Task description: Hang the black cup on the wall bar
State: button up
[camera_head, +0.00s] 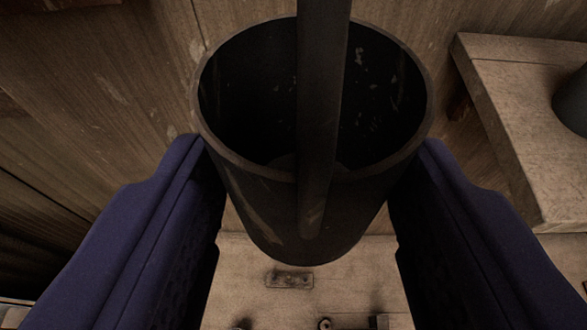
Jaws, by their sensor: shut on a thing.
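The black cup (262,205) is a deep, worn, dark cylinder, with its open mouth facing me in the middle of the view. My gripper (312,145) is shut on it, with one blue finger pressed to each side just below the rim. A long dark strip (322,100) runs from the top edge of the picture across the mouth and ends against the near side of the cup. I cannot tell whether this strip is the cup's own handle. No wall bar can be made out for certain.
A pale wooden ledge (510,100) stands at the right, with part of a dark round thing (573,103) on it. Worn wooden boards (120,90) lie behind the cup. Below is a lighter wooden surface (255,255) with a small metal plate (289,280) and other small fittings.

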jog(key=r+x, duration=0.1)
jog(key=x, duration=0.9)
jog(key=shift+w, duration=0.4)
jog(key=shift+f, duration=0.1)
jog(key=o, duration=1.2)
